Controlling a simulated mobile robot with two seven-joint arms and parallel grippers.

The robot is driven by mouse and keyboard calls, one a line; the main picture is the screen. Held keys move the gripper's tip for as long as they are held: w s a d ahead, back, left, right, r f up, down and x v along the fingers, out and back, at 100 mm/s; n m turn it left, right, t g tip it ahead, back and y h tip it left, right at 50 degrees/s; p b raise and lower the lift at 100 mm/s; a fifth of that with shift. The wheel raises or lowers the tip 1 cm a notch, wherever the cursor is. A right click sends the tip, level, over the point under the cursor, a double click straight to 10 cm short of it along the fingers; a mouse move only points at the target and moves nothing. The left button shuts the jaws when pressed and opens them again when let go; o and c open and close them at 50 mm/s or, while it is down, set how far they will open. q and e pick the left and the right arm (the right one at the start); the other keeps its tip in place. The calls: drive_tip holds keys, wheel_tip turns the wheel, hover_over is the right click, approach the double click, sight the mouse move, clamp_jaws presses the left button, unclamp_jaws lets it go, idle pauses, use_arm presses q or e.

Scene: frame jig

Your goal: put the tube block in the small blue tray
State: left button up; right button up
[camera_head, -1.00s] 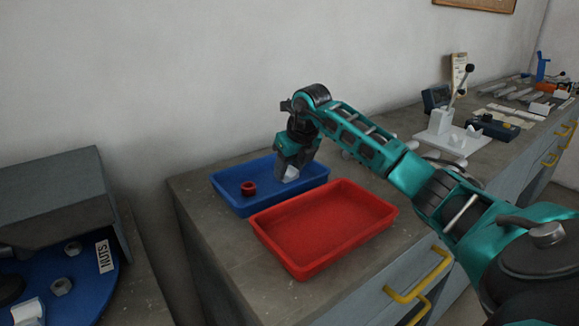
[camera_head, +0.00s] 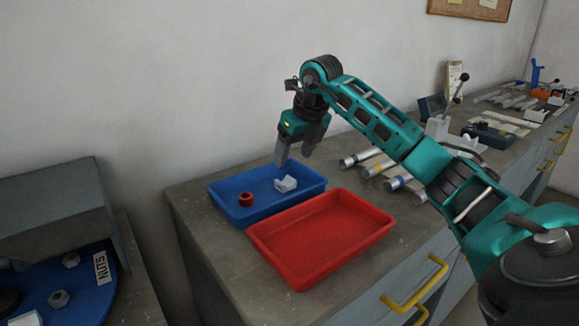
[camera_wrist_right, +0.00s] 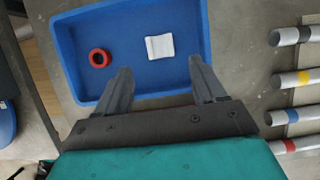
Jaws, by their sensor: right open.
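The tube block is a small white piece (camera_head: 285,184) lying in the small blue tray (camera_head: 225,211). In the right wrist view the block (camera_wrist_right: 160,46) rests on the floor of the blue tray (camera_wrist_right: 205,30), apart from the tray walls. My right gripper (camera_head: 293,163) is open and empty above the tray and the block. In the right wrist view its two fingers (camera_wrist_right: 160,80) are spread wide, with the block beyond their tips. My left gripper is not in view.
A red ring (camera_head: 246,199) lies in the blue tray, left of the block. A red tray (camera_head: 320,240) stands in front. Several banded tubes (camera_head: 380,170) lie right of the trays. A blue nut tray (camera_head: 85,290) is at far left.

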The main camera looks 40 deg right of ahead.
drive_tip(key=v, duration=0.3)
drive_tip(key=shift+s+r, duration=0.15)
drive_tip(key=shift+r, duration=0.2)
idle(0.4)
